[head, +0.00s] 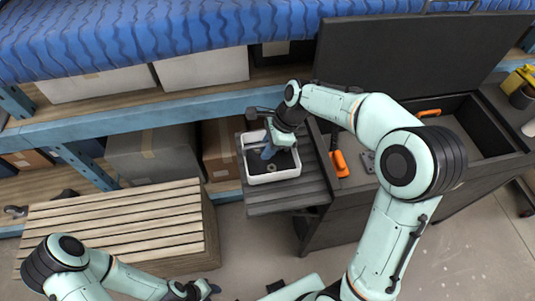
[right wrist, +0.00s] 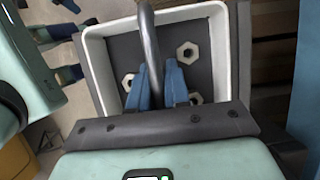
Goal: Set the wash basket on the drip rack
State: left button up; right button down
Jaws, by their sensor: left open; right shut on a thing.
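The wash basket (head: 274,178) is a white-rimmed tub with a dark floor, over the dark slatted side shelf (head: 290,197); I cannot tell whether it touches it. In the right wrist view the basket (right wrist: 98,70) holds several pale hex nuts and has a dark arched handle (right wrist: 147,35). My right gripper (head: 268,152) is shut on that handle, its blue fingers (right wrist: 159,82) on either side.
A dark cart with a raised lid (head: 420,55) stands at right, with an orange-handled tool (head: 340,163) on it. A blue-framed shelf (head: 130,124) with cardboard boxes (head: 150,153) runs behind. Bare floor (head: 250,245) lies between stand and cart.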

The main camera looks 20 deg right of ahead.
pick_arm(q)
jog(key=shift+s+f, duration=0.25)
jog(key=shift+f, duration=0.05)
pick_arm(e)
jog(key=shift+f, duration=1.5)
jog(key=shift+f, duration=0.15)
jog(key=c, duration=1.1)
grip_release()
jog(key=p+v, duration=0.1)
jog(key=v, duration=1)
jog(key=shift+d+r, duration=0.1)
jog(key=shift+r, duration=0.15)
jog(key=shift+s+d+r, duration=0.15)
jog(key=shift+d+r, duration=0.05)
jog(key=shift+r, duration=0.15)
pick_arm(q)
jog(key=shift+w+r, duration=0.9)
jog(key=shift+r, duration=0.15)
